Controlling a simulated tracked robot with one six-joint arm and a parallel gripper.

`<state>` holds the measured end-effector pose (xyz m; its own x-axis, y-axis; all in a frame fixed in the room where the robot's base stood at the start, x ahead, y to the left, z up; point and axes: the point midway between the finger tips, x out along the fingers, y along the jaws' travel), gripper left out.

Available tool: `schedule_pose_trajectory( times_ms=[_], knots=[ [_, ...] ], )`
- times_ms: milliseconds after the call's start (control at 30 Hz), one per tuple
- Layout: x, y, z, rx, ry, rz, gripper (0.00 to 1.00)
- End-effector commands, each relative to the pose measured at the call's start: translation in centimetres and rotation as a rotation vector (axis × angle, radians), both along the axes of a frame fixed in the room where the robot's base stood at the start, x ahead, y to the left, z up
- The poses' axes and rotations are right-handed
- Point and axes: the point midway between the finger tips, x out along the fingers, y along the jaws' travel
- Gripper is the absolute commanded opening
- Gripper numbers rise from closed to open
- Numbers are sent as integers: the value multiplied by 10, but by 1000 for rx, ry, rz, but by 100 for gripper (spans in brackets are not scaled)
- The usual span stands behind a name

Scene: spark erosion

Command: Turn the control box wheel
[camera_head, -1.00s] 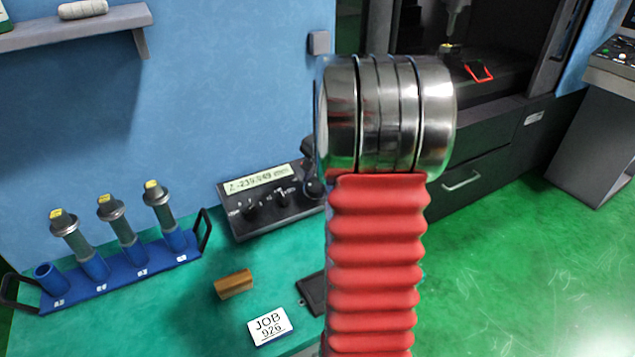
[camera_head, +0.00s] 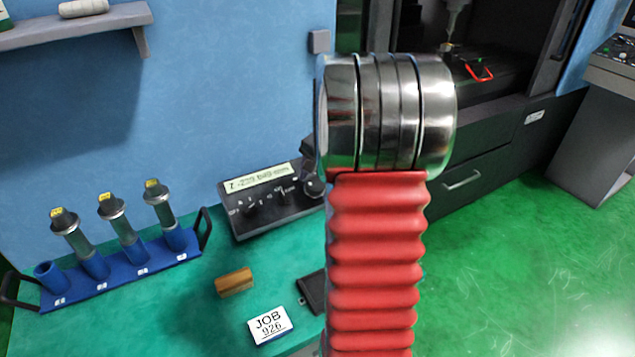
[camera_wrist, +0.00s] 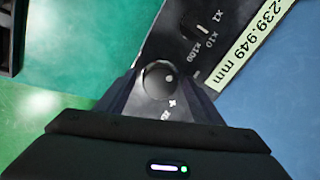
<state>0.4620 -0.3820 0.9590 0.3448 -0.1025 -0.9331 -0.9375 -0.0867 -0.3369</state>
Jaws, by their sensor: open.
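The black control box (camera_head: 240,222) stands on the green bench in the head view, with a lit display and knobs on its top. Its round wheel (camera_head: 314,187) is at the right end, partly hidden by my arm. In the wrist view the dark wheel (camera_wrist: 158,78), with a small light dot on it, lies between the two fingers of my gripper (camera_wrist: 160,82). My gripper is open around the wheel; I cannot tell whether a finger touches it. The display (camera_wrist: 252,48) reads -239.949 mm in the wrist view.
A blue rack (camera_head: 120,282) with several cylindrical tools stands left on the bench. A wooden block (camera_head: 234,282), a JOB 926 card (camera_head: 269,325) and a dark flat object (camera_head: 312,291) lie in front of the box. A dark machine (camera_head: 490,150) stands behind right.

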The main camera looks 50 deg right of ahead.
Motion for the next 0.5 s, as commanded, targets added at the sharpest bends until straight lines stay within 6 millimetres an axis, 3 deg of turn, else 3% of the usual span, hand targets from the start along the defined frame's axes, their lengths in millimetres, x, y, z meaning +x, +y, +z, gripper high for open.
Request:
schedule_pose_trajectory(
  times_ms=[267,500],
  knots=[
    [-1,-1,5,-3,-2,-1,61],
    [-11,2,32,-5,-4,-1,61]
  ],
)
